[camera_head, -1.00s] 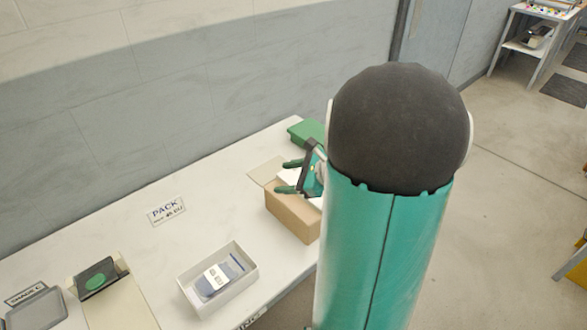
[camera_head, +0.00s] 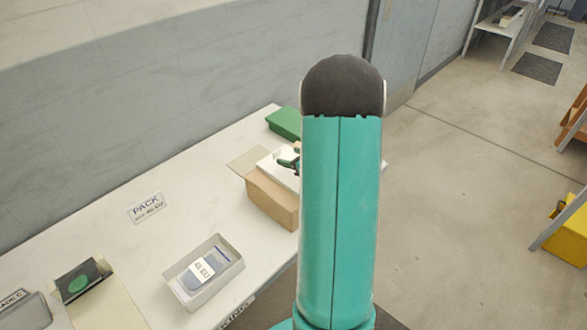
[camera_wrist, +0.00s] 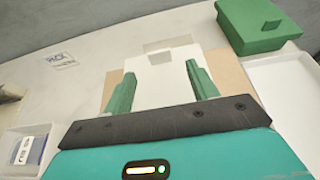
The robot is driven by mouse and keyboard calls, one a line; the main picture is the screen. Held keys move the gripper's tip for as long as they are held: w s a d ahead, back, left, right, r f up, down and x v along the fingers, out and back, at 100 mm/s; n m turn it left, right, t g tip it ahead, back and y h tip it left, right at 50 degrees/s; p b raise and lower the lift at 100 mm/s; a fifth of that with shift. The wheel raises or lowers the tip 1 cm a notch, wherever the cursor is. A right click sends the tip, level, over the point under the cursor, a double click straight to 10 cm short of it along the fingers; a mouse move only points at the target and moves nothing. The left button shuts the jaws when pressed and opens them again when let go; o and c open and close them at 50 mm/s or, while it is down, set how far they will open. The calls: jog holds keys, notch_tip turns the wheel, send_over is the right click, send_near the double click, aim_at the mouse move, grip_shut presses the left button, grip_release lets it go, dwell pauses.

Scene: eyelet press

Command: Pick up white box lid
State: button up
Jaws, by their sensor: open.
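My gripper (camera_wrist: 158,78) is open, with its two green fingers apart. In the wrist view they reach over a brown cardboard box (camera_wrist: 236,78), and a white sheet or panel (camera_wrist: 168,88) shows between them; nothing is visibly gripped. A white, shallow, rimmed piece (camera_wrist: 286,88), which looks like the white box lid, lies to the right of the cardboard box and is cut off by the picture edge. In the head view my arm hides most of that area, and one green finger (camera_head: 288,164) shows by the cardboard box (camera_head: 271,203).
A green box (camera_wrist: 258,24) stands at the back right. An open white box (camera_head: 205,297) holding a labelled packet (camera_head: 203,270) is at the front. A PACK sign (camera_head: 147,207) and a dark item with a green disc (camera_head: 82,281) lie left. The table between is clear.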

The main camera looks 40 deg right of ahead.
aim_at(278, 153)
jog(key=x, duration=0.5)
jog(key=c, duration=1.1)
jog(key=shift+o, duration=0.2)
jog(key=shift+r, duration=0.1)
